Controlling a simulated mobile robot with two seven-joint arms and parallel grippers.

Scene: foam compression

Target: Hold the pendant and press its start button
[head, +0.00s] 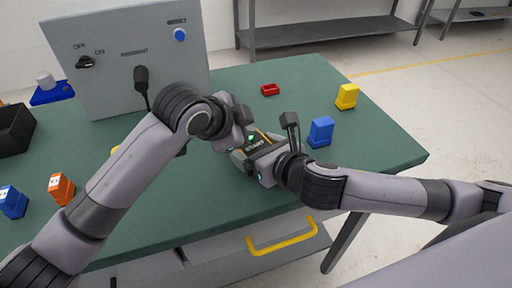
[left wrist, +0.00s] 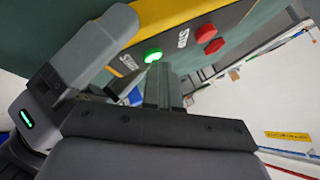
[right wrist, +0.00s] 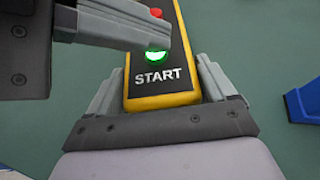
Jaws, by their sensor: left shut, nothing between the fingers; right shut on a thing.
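The pendant (right wrist: 157,95) is a yellow-edged box with a dark face, a START label and a green button (right wrist: 155,57). My right gripper (right wrist: 160,88) is shut on it, one finger on each side, holding it over the table. My left gripper (head: 243,130) is shut and empty at the pendant's face. In the right wrist view its fingers (right wrist: 120,30) partly cover the green button. I cannot tell whether the fingertips touch the button.
A grey control box (head: 110,70) with a knob, cable plug and blue button stands at the back left of the green table (head: 380,150). An orange block (head: 61,189) stands left.

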